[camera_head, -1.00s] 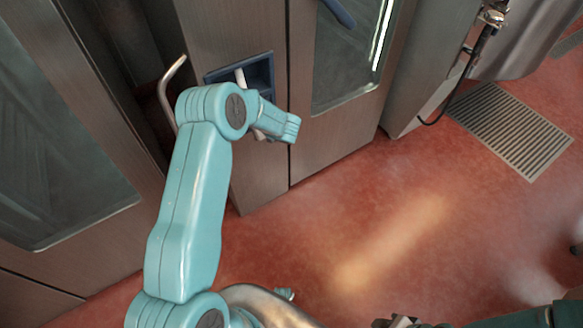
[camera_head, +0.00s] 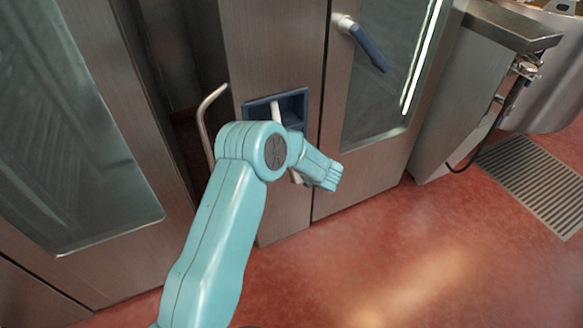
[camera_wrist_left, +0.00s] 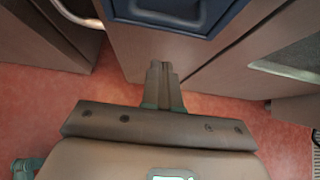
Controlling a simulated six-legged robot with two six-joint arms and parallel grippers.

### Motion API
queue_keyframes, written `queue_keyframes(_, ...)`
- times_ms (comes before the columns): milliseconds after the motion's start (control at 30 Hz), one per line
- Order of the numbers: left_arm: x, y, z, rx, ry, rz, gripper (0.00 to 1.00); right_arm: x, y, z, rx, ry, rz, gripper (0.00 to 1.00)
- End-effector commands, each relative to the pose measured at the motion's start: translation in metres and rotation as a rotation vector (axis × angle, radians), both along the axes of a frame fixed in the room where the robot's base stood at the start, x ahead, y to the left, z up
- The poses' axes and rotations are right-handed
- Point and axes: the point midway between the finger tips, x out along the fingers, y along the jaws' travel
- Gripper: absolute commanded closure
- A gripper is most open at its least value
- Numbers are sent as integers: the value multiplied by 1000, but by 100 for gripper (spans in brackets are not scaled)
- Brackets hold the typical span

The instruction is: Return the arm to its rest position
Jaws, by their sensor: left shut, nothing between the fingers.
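My teal left arm (camera_head: 215,250) rises from the bottom of the head view and bends in front of a steel cabinet. Its wrist points right and down, and its fingers are hidden there. A dark blue recess (camera_wrist_left: 175,20) lies just past the fingertips in that view. My right gripper is not in view.
The blue recess (camera_head: 258,110) with a pale bar sits in the cabinet front, behind my arm. A bent metal handle (camera_head: 203,115) is left of it. A glazed door with a blue handle (camera_head: 370,48), a floor grate (camera_head: 535,185) and a steel vessel (camera_head: 545,95) stand right. Red floor (camera_head: 400,270) is open.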

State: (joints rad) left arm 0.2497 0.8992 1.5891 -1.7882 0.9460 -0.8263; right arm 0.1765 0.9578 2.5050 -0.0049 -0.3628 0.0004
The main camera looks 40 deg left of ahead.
Motion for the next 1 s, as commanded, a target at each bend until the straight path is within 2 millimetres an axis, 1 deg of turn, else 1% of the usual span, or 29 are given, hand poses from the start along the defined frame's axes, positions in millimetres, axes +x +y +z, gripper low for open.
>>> queue_keyframes(33,-1,-7,9,1,-3,-2,100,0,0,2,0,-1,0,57)
queue_keyframes(100,-4,-17,18,-1,-2,-2,100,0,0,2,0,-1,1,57)
queue_keyframes(333,-15,-46,43,-1,-2,-1,100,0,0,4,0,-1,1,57)
queue_keyframes(500,-20,-55,51,-1,0,-1,100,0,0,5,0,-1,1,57)
queue_keyframes(700,-22,-57,51,-2,1,1,100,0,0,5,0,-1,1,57)
queue_keyframes(767,-25,-59,49,-17,4,6,100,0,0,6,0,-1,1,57)
queue_keyframes(867,-41,-75,30,-118,28,44,100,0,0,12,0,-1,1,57)
queue_keyframes(967,-79,-112,-4,-336,71,157,100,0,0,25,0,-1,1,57)
queue_keyframes(1000,-99,-133,-18,-444,88,232,100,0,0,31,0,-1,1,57)
